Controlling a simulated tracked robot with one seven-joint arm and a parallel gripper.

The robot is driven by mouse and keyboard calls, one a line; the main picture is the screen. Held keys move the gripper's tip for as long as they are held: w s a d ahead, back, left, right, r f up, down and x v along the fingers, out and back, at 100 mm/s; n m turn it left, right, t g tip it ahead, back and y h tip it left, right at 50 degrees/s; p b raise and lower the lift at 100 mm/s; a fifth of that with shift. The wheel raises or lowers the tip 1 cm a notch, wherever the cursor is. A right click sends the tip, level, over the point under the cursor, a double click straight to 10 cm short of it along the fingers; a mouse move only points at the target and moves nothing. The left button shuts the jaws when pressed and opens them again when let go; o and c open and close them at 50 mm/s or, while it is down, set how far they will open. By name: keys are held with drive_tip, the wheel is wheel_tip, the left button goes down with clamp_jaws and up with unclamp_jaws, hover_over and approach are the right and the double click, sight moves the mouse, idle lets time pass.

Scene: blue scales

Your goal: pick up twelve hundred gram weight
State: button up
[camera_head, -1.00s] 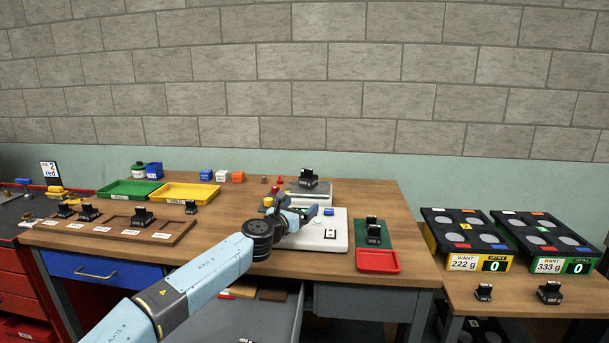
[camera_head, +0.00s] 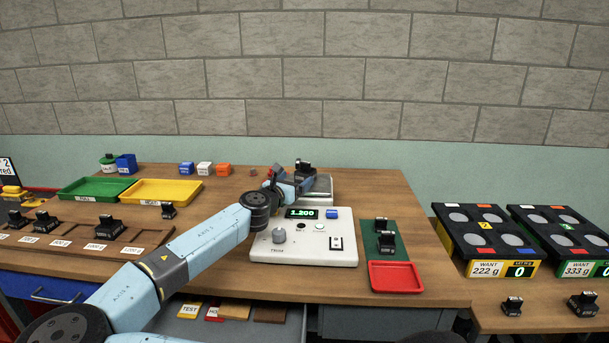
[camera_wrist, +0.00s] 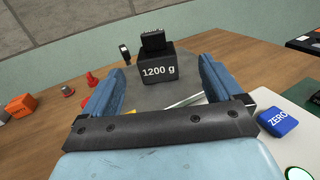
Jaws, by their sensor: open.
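The black 1200 g weight (camera_wrist: 156,62), a block with a knob on top and white lettering, stands upright on the grey pan (camera_wrist: 145,96) of the scale. In the head view the weight (camera_head: 306,169) shows just beyond my gripper (camera_head: 290,184). The scale's white body (camera_head: 340,250) has a green display (camera_head: 313,213) reading 1.200. In the wrist view my gripper (camera_wrist: 160,66) is open, with its blue fingers pointing at the weight, one to each side of it. I see gaps on both sides, and the gripper is empty.
A blue ZERO button (camera_wrist: 278,122) lies right of the gripper. Red pieces (camera_wrist: 91,79) and an orange block (camera_wrist: 20,105) stand to the left. Black weights (camera_head: 386,242) stand on a green strip behind a red tray (camera_head: 395,277). A wooden weight rack (camera_head: 80,235) is at left.

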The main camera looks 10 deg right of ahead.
sight(304, 169)
drive_tip(key=x, duration=0.4)
drive_tip(key=shift+w+a, duration=0.1)
drive_tip(key=shift+w, duration=0.3)
drive_tip(key=shift+x, duration=3.3)
clamp_jaws()
drive_tip(key=shift+r, duration=0.1)
